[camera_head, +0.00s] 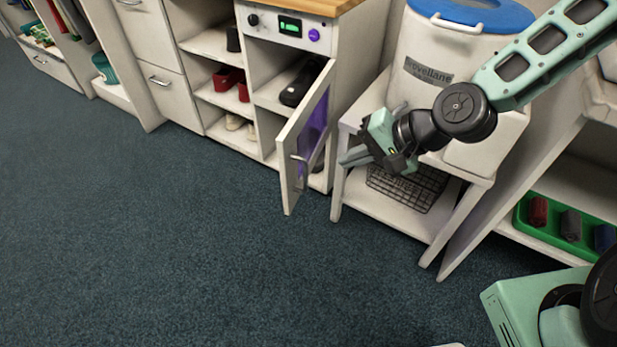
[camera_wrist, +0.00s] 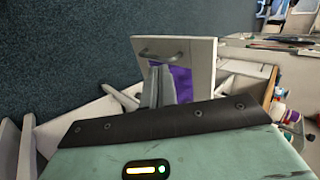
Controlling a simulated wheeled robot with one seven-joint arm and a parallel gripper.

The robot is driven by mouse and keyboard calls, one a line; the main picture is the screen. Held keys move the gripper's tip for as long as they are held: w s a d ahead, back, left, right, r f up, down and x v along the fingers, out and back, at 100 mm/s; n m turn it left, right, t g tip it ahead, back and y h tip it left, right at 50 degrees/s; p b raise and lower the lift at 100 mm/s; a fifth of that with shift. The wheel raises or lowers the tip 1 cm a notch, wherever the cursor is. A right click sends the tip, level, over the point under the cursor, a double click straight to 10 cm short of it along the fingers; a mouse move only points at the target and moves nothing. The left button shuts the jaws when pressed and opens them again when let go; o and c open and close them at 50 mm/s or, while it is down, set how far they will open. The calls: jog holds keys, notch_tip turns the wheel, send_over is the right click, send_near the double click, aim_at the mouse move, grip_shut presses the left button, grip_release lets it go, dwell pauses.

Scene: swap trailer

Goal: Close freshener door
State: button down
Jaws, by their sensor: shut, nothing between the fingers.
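The freshener door (camera_head: 306,135) is white with a purple window and a metal handle (camera_head: 298,158). It stands swung open from the freshener cabinet (camera_head: 288,28), which has a control panel with a green display. My gripper (camera_head: 350,158) is shut and empty, a little to the right of the open door. In the wrist view the door (camera_wrist: 200,52) is ahead of my gripper (camera_wrist: 157,72), with the purple window partly behind the fingers. I cannot tell whether the fingertips touch the door.
A white bin with a blue lid (camera_head: 470,14) stands on a low white shelf (camera_head: 440,190) holding a wire basket (camera_head: 408,185), beneath my arm. Dark shoes (camera_head: 298,85) sit inside the cabinet. A green tray (camera_head: 550,232) is at right. The carpet (camera_head: 150,240) in front is clear.

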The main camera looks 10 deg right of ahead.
jog(key=b, duration=0.4)
send_near(286, 171)
jog(key=x, duration=0.5)
jog(key=shift+s+d+f, duration=0.2)
jog(key=shift+f, duration=0.15)
jog(key=shift+w+a+r, duration=0.1)
jog(key=shift+w+a, duration=0.2)
jog(key=shift+a, duration=0.25)
